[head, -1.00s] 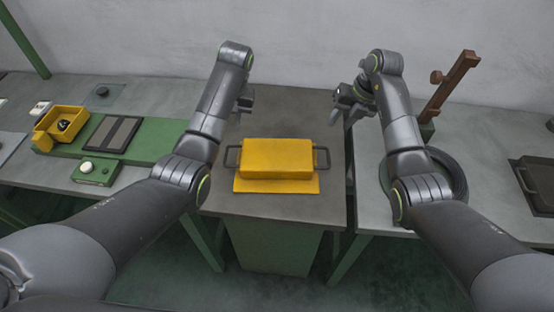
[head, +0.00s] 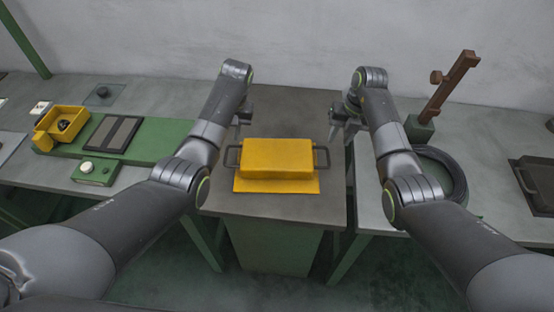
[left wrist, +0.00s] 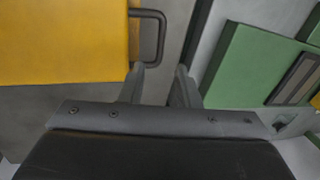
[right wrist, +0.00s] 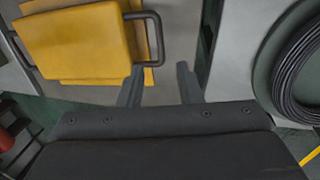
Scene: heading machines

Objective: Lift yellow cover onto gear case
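The yellow cover (head: 277,158) is a box with a dark handle on each side, sitting on a flat yellow base on the middle table. It also shows in the left wrist view (left wrist: 65,40) and the right wrist view (right wrist: 75,42). My left gripper (left wrist: 161,70) is open and empty, with its fingertips just beside the left handle (left wrist: 160,35); in the head view it is partly hidden by my arm. My right gripper (right wrist: 160,70) is open and empty, close to the right handle (right wrist: 158,40). Neither handle is visibly between the fingers. I cannot make out a separate gear case.
A green board (head: 150,140) with a yellow bin (head: 62,122) is on the left bench. A black cable coil (head: 458,175) and a brown post (head: 450,88) are on the right bench. The middle table (head: 280,115) is clear behind the cover.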

